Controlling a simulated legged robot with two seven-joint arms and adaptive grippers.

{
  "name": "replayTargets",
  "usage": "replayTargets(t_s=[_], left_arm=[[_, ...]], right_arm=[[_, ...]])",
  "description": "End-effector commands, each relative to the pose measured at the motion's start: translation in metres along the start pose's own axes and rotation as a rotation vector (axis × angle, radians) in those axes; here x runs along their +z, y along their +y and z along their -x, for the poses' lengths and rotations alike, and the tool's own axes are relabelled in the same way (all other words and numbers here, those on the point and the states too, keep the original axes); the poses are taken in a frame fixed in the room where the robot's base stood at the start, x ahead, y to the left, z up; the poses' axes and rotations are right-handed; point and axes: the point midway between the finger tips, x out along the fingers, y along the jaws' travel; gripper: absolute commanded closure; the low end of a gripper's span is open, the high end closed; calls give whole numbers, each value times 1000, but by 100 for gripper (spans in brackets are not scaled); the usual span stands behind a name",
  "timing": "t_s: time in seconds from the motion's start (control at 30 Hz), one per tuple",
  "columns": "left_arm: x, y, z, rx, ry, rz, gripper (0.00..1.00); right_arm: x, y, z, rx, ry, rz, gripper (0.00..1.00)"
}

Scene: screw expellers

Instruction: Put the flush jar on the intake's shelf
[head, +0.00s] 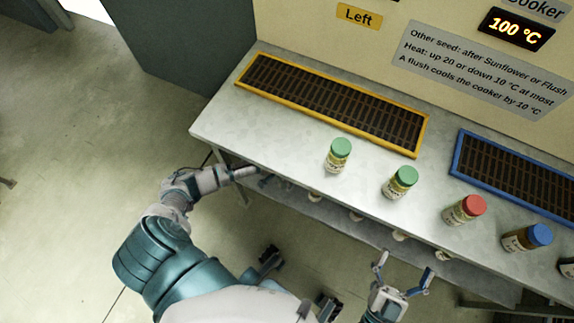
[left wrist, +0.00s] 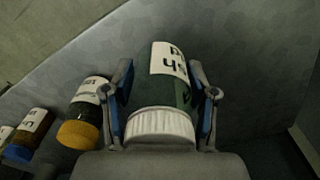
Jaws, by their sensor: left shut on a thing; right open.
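My left gripper (left wrist: 161,95) is shut on the flush jar (left wrist: 165,85), a dark green jar with a white ribbed lid and a partly visible label, upside down in the left wrist view. In the head view, my left gripper (head: 245,173) is at the left end of the counter, by its front edge; the jar is not clear there. My right gripper (head: 405,272) is open and empty in front of the counter. On the counter (head: 285,135) is a yellow-framed grate (head: 420,140) below a "Left" sign (head: 359,16). I cannot tell which surface is the intake's shelf.
Two green-lidded jars (head: 339,156) (head: 400,182), a red-lidded jar (head: 464,210) and a blue-lidded jar (head: 527,238) stand on the counter. A blue-framed grate (head: 461,150) is at right. Yellow-lidded (left wrist: 85,115) and blue-lidded (left wrist: 27,135) jars stand left of the held jar.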

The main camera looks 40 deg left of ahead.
Motion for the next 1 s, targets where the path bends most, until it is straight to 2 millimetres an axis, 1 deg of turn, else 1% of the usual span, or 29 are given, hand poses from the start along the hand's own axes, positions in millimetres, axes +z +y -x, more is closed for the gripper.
replayTargets(t_s=[0.07, 0.2, 0.3, 0.43, 0.63, 0.67, 0.7, 0.73, 0.77, 1.0], left_arm=[[-6, -6, -4, 1, 0, 2, 95], [-2, -5, -26, 3, -5, 1, 95], [-2, -5, -34, 2, -4, 1, 95], [-3, -5, -37, 1, 0, 1, 95], [-4, -5, -36, -1, 0, 1, 95], [-3, -5, -36, -1, -1, 1, 40], [-3, -4, -36, -1, -1, 1, 30], [-3, -4, -36, -1, -1, 1, 23], [-3, -4, -36, 0, -1, 1, 17], [-3, -5, -36, 1, 0, 1, 17]], right_arm=[[-5, -2, 2, -1, 56, -4, 0], [-24, -5, 9, -4, 218, -16, 0], [-38, -6, 15, -5, 316, -24, 0], [-48, -6, 20, -5, 384, -28, 0], [-50, -5, 20, -5, 390, -29, 0], [-50, -5, 20, -5, 390, -29, 0], [-50, -5, 20, -5, 389, -29, 0], [-50, -5, 20, -5, 389, -29, 0], [-50, -5, 20, -5, 389, -29, 0], [-48, -6, 18, -6, 387, -27, 0]])
